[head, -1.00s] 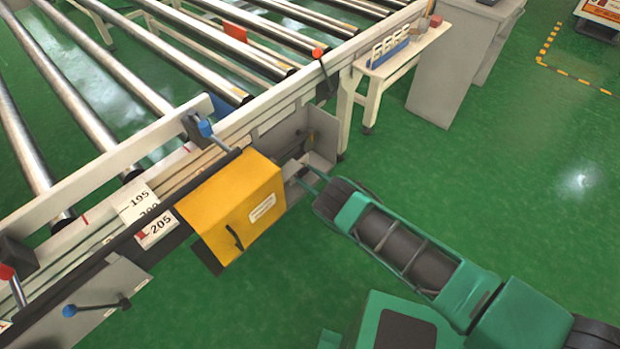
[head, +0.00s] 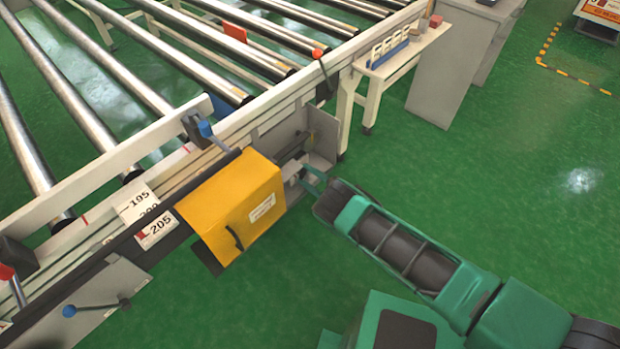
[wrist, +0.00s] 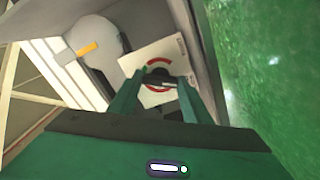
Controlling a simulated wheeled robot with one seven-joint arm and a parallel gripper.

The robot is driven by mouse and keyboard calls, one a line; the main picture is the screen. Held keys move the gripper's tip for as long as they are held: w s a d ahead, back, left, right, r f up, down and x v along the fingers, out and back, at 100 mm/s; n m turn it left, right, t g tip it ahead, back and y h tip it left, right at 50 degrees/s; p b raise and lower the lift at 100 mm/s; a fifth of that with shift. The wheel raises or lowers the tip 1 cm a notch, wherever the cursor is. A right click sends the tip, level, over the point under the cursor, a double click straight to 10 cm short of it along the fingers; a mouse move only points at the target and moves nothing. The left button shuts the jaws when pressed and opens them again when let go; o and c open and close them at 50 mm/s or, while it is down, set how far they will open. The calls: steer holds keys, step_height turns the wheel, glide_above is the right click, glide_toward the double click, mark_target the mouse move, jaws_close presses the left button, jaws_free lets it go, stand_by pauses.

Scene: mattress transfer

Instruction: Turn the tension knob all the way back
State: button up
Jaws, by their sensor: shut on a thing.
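The tension knob (wrist: 158,72) is a dark round piece at the middle of a white plate (wrist: 135,62) with a red arc on it. In the wrist view, my gripper (wrist: 158,80) has its two green fingers on either side of the knob, shut on it. The fingers hide part of the knob and of the dial marks, so its exact setting cannot be read. In the head view, my gripper (head: 313,181) reaches into the recess right of the yellow box; the knob itself is too small and hidden to make out there.
The yellow box (head: 225,215) stands close left of my gripper. A grey upright panel (head: 324,138) stands just behind it. The roller conveyor frame (head: 270,116) runs behind. A grey round part with an orange bar (wrist: 87,48) sits beside the plate. Green floor (head: 520,220) is free at right.

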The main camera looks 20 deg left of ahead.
steer(key=shift+s+a+f+n, duration=0.15)
steer(key=shift+s+f+n, duration=0.1)
steer(key=shift+s+n, duration=0.15)
steer(key=o, duration=1)
steer(key=shift+o, duration=0.3)
steer(key=shift+w, duration=0.2)
steer(key=shift+r, duration=0.1)
steer(key=v, duration=1.1)
steer(key=shift+w, duration=0.2)
